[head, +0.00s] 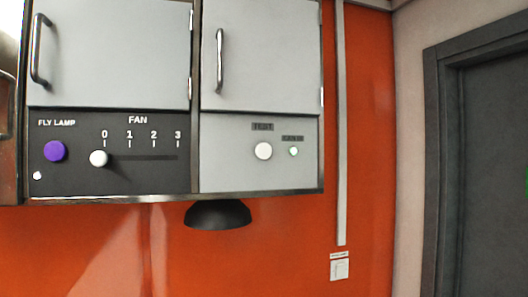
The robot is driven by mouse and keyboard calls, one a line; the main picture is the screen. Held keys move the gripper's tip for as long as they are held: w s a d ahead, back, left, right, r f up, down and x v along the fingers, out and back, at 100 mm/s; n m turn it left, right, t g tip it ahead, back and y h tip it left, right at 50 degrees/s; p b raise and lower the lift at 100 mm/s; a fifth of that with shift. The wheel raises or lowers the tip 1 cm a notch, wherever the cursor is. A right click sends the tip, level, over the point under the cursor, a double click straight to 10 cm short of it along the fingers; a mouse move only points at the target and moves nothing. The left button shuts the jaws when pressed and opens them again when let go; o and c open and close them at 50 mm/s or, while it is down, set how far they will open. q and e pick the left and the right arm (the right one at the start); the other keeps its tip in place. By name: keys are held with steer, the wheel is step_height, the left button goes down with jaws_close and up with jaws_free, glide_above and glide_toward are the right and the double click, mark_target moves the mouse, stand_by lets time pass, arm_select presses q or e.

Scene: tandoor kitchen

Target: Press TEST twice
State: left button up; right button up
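The TEST button (263,151) is a round white button on the light grey panel (225,165) of the wall cabinet, in the middle of the head view. A dark label reading TEST sits just above it. To its right is a small pale greenish round light (293,152) under a dark label too blurred to read surely. Neither of my grippers is in view.
Left of the grey panel, a black panel (150,173) carries a purple FLY LAMP button (55,151) and a white FAN slider knob (98,158) near 0. A black dome (218,214) hangs below the cabinet. A wall switch (340,268) and dark door (495,170) are right.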

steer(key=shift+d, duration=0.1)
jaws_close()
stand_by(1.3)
